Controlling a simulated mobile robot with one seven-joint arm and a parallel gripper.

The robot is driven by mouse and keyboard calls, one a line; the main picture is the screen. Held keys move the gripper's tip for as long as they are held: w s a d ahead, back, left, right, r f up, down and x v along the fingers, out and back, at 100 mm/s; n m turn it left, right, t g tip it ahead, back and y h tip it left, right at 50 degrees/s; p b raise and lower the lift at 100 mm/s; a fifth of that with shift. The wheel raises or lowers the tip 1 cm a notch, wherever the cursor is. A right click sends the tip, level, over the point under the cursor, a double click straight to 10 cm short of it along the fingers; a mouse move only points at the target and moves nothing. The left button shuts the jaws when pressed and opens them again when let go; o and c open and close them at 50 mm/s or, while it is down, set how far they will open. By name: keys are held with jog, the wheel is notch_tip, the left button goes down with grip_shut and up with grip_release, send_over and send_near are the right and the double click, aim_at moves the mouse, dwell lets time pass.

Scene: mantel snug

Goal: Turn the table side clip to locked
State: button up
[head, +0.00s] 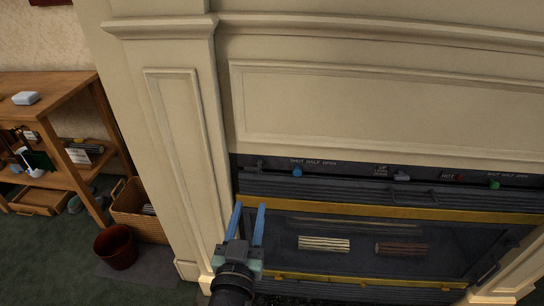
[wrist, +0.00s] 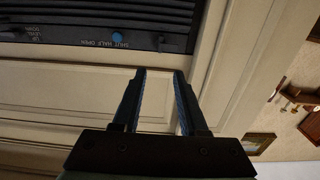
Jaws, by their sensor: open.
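My gripper (head: 249,207) is open and empty, its two blue fingers apart in front of the left part of the fireplace. In the wrist view my gripper (wrist: 160,73) shows the cream panelling between and beyond its fingers. I cannot make out a table side clip or a locked marking in either view. A wooden table with shelves (head: 62,84) stands at the far left, well away from my gripper, and only part of it shows.
The fireplace (head: 390,82) fills the right. Its dark strip carries a blue knob (head: 297,172), a grey lever (head: 401,177) and a green knob (head: 494,184). A wicker basket (head: 130,205) and red bucket (head: 116,249) stand left of it. Green floor (head: 45,250) is open at lower left.

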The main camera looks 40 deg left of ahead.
aim_at(259, 165)
jog(key=x, duration=1.2)
jog(key=shift+w+a+b, duration=0.15)
jog(key=shift+w+b, duration=0.15)
jog(key=shift+c, duration=0.3)
grip_shut()
